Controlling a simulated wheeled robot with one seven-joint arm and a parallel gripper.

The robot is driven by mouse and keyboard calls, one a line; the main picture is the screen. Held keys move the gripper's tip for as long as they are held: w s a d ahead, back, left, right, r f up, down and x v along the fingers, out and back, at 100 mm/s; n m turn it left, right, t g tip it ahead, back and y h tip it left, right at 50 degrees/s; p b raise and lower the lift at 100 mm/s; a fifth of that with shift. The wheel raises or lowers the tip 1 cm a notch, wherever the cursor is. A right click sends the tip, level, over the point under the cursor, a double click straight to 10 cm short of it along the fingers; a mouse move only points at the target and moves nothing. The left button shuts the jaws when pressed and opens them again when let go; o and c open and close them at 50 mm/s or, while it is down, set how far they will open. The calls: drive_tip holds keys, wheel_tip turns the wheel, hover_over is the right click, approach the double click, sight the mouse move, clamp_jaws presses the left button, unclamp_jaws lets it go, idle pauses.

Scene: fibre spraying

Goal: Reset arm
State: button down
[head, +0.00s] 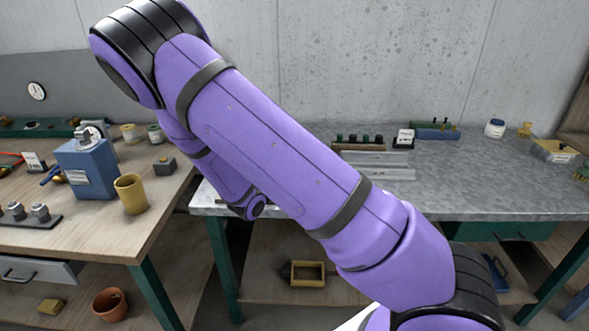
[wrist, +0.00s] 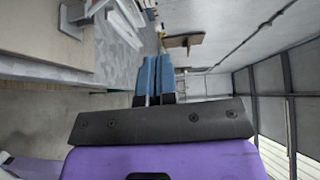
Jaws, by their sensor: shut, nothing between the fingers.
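My purple arm crosses the middle of the head view, folded up from lower right to upper left in front of the benches. My gripper is not visible in the head view. In the wrist view my gripper (wrist: 155,78) shows as two blue fingers side by side, closed together with nothing between them. The dark mounting plate and purple wrist fill the lower part of that view. The fingers point out over open room, apart from any object.
A wooden bench (head: 80,235) at left holds a blue box (head: 87,168) and a yellow cup (head: 131,194). A grey-topped bench (head: 470,185) stands behind my arm, with small items along its back. A terracotta pot (head: 110,304) and a wooden tray (head: 307,273) sit low down.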

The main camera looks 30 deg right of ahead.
idle(0.5)
drive_tip(key=s+d+r+m+g+y, duration=0.1)
drive_tip(key=s+r+m+g+y, duration=0.3)
drive_tip(key=s+r+m, duration=0.55)
drive_tip(key=s+r+m+g+y, duration=0.3)
drive_tip(key=s+r+m+y, duration=0.15)
drive_tip(key=m, duration=0.95)
drive_tip(key=s+a+r+m+t+y, duration=0.2)
drive_tip(key=s+a+r+m+y, duration=0.2)
drive_tip(key=s+r+m, duration=0.2)
drive_tip(key=s+a+r+m+t+y, duration=0.3)
drive_tip(key=s+r+m, duration=0.3)
drive_tip(key=s+m, duration=0.4)
drive_tip(key=shift+a+r+m+t+y, duration=0.3)
drive_tip(key=shift+a+r+m+y, duration=0.2)
drive_tip(key=shift+a, duration=0.25)
drive_tip(key=shift+f, duration=0.1)
